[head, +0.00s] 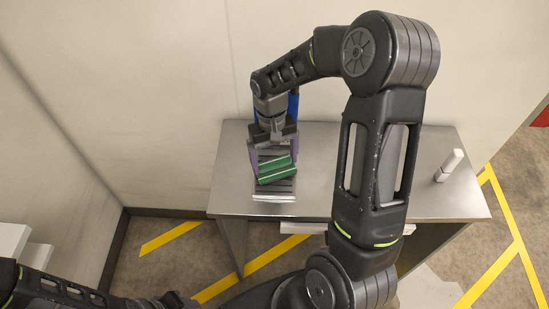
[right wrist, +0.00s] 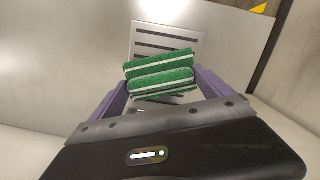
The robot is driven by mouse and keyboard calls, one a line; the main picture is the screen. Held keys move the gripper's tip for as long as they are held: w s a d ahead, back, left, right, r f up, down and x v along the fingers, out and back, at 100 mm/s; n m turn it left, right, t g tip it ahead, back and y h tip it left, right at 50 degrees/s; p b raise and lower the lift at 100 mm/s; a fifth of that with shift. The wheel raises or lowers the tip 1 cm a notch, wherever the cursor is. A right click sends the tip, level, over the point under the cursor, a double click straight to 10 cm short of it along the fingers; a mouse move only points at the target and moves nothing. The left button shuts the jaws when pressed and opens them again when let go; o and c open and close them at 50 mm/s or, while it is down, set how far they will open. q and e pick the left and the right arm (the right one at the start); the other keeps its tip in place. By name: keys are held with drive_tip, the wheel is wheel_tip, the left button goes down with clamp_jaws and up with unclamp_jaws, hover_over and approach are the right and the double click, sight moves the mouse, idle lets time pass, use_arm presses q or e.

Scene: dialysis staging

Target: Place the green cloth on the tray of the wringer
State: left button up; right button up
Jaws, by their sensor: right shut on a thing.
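The green cloth (head: 275,172), folded with white stripes, is between the purple fingers of my right gripper (head: 272,160). The right gripper is shut on it; the cloth also shows in the right wrist view (right wrist: 160,78). The wringer's tray (head: 274,190) is a grey slotted plate on the metal table, directly under the cloth; it shows beyond the cloth in the right wrist view (right wrist: 166,38). I cannot tell whether the cloth touches the tray. Blue parts behind my wrist are mostly hidden. My left gripper (head: 172,299) is at the bottom edge, its jaws unclear.
The metal table (head: 315,180) stands against the wall, with bare room on both sides of the wringer. A small white bottle-like object (head: 449,165) is at its right end. My right arm covers the middle of the table. Yellow lines (head: 494,272) mark the floor.

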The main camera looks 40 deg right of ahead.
drive_tip(key=shift+f, duration=0.4)
drive_tip(key=o, duration=1.2)
drive_tip(key=shift+o, duration=0.2)
drive_tip(key=shift+w+d+r+b, duration=0.15)
drive_tip(key=shift+r+b, duration=0.1)
drive_tip(key=shift+r, duration=1.05)
drive_tip(key=shift+w+a+r+b, duration=0.1)
drive_tip(key=shift+w+r+b, duration=0.1)
drive_tip(key=shift+r, duration=1.15)
drive_tip(key=shift+w+d+r+b, duration=0.1)
drive_tip(key=shift+r+b, duration=0.15)
drive_tip(key=shift+r, duration=1.05)
